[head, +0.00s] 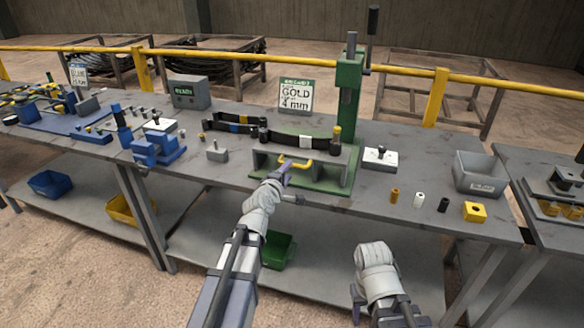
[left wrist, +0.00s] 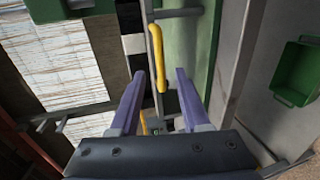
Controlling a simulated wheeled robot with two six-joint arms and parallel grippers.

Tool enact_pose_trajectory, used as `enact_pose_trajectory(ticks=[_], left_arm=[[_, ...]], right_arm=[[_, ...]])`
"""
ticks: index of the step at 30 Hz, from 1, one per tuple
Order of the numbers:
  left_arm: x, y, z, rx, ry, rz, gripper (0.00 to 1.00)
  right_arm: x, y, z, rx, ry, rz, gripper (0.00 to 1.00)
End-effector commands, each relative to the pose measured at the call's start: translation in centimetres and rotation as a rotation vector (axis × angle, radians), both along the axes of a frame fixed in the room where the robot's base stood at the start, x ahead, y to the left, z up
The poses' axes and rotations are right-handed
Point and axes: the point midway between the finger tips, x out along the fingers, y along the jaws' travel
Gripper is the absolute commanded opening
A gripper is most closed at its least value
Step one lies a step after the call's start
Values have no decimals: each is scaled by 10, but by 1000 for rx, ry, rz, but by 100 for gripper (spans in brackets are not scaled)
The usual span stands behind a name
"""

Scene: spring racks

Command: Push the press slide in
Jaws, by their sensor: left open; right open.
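The green press (head: 349,95) stands at the back edge of the grey bench, with a tall post and a dark lever on top. Its slide is a grey block at the front of the green base (head: 330,180), with a yellow handle (head: 297,162) on it. My left gripper (head: 283,174) is open right at the handle. In the left wrist view the yellow handle (left wrist: 157,60) lies between the two purple fingers (left wrist: 158,100); I cannot tell whether they touch it. My right gripper (head: 358,297) is open and empty, low in front of the bench.
Small pegs (head: 419,199), a yellow block (head: 474,211) and a grey bin (head: 481,173) stand to the right. Blue fixtures (head: 158,148) stand to the left. A green bin (head: 278,250) sits on the lower shelf.

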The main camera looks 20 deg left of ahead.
Motion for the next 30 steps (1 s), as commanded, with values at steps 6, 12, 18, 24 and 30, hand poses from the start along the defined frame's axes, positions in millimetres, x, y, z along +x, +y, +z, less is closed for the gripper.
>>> enact_pose_trajectory(ticks=[6, 12, 18, 24, 30], left_arm=[[35, -1, -9, 1, 0, 0, 46], [60, -2, -14, 2, 0, -1, 46], [63, -3, -14, 1, 1, -1, 46], [62, -2, -14, 2, 1, -1, 36], [62, -2, -14, 2, 1, -1, 14]], right_arm=[[0, 0, -9, 0, 0, 0, 50], [0, 0, -13, 0, 0, 0, 50], [0, 0, -13, 0, 0, 0, 50], [0, 0, -13, 0, 0, 0, 50], [0, 0, -13, 0, 0, 0, 50]])
